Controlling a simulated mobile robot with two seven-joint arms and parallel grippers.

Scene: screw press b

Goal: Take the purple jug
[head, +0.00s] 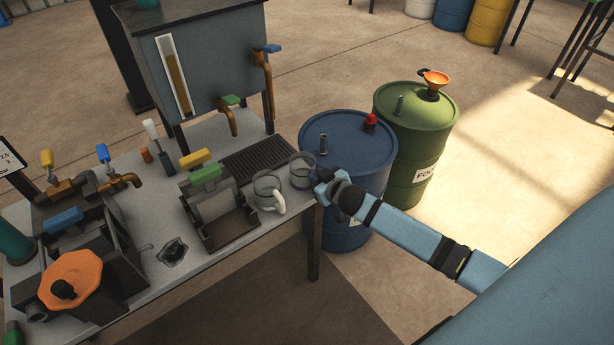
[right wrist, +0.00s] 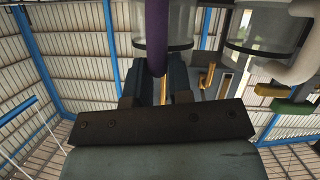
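The purple jug (head: 301,172) is a clear glass vessel near the right corner of the workbench. Its purple handle (right wrist: 157,38) shows in the right wrist view, with the glass body (right wrist: 180,22) behind it. My right gripper (head: 319,178) is at the handle side of this jug. In the right wrist view its two fingers (right wrist: 156,92) stand apart, with the handle's lower end between or just in front of them; I cannot tell whether they touch it. My left gripper is not in view.
A similar jug with a white handle (head: 269,191) stands close on the left; it also shows in the right wrist view (right wrist: 265,30). The bench (head: 170,225) holds taps and a press (head: 215,200). Blue (head: 345,150) and green (head: 415,130) drums stand beside and behind my right arm.

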